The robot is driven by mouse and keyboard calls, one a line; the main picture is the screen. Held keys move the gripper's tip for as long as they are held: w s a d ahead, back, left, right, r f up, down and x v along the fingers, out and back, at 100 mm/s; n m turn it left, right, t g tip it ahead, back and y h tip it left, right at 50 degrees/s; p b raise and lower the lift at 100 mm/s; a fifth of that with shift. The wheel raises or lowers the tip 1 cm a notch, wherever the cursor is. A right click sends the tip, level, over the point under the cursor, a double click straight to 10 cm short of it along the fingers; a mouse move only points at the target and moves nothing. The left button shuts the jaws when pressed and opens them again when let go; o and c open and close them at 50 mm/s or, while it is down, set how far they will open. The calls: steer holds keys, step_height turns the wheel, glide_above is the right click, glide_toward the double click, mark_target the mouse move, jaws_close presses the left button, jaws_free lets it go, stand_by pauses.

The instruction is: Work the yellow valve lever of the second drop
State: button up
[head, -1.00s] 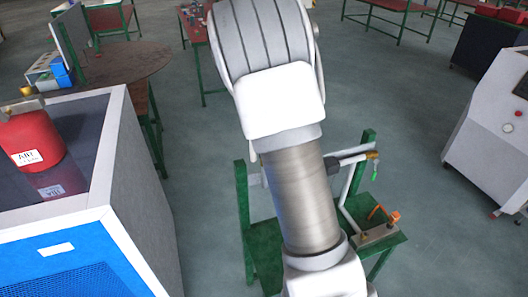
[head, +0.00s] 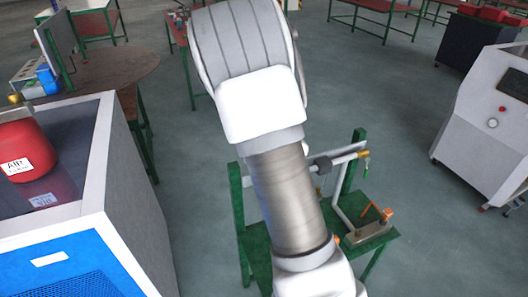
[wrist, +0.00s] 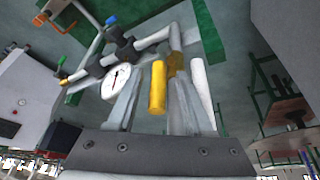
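In the wrist view, the yellow lever handle (wrist: 157,88) stands upright in the picture, between the two fingers of my gripper (wrist: 156,100). The fingers are apart, one on each side of the lever, and I see no clear contact. The grey pipe (wrist: 153,39) runs behind the lever, with a round white gauge (wrist: 116,80) to its left. A blue handle (wrist: 111,20) and a green handle (wrist: 62,62) show farther left. In the head view, the pipework (head: 343,157) stands on a green stand, and my arm hides the gripper and this lever.
The green stand (head: 378,245) also carries a metal block with an orange handle (head: 387,214). A blue and white cabinet (head: 132,190) with a red canister (head: 22,150) stands at left. A white console (head: 480,120) is at right. Open floor (head: 370,90) lies behind the stand.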

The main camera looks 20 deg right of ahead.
steer(key=b+v, duration=0.1)
steer(key=v, duration=1.6)
steer(key=shift+r, duration=0.2)
steer(key=shift+s, duration=0.2)
